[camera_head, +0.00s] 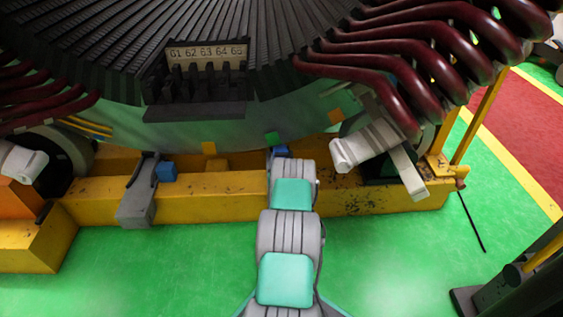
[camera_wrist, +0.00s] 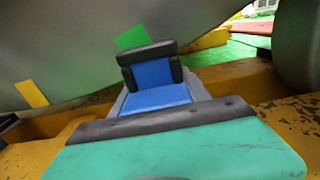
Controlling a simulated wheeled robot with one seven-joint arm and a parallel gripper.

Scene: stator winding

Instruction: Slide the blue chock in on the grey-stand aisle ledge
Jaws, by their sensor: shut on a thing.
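My gripper (camera_wrist: 158,82) is shut on a blue chock (camera_wrist: 152,74), which shows between its two dark finger pads in the wrist view. A grey surface lies close under and beside the chock there; I cannot tell whether they touch. In the head view, my arm reaches to the yellow beam (camera_head: 225,188), and a bit of blue (camera_head: 281,151) shows at its far end. My own wrist hides most of the fingers there. A grey stand (camera_head: 138,198) straddles the beam at the left, with a second blue block (camera_head: 167,171) at its right side.
The large stator (camera_head: 205,125) curves low over the beam, with dark red winding bars at the upper right. Pale grey machine parts (camera_head: 368,147) stand right of my arm. A green tag (camera_wrist: 133,37) is on the stator. Green floor (camera_head: 400,260) lies open in front.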

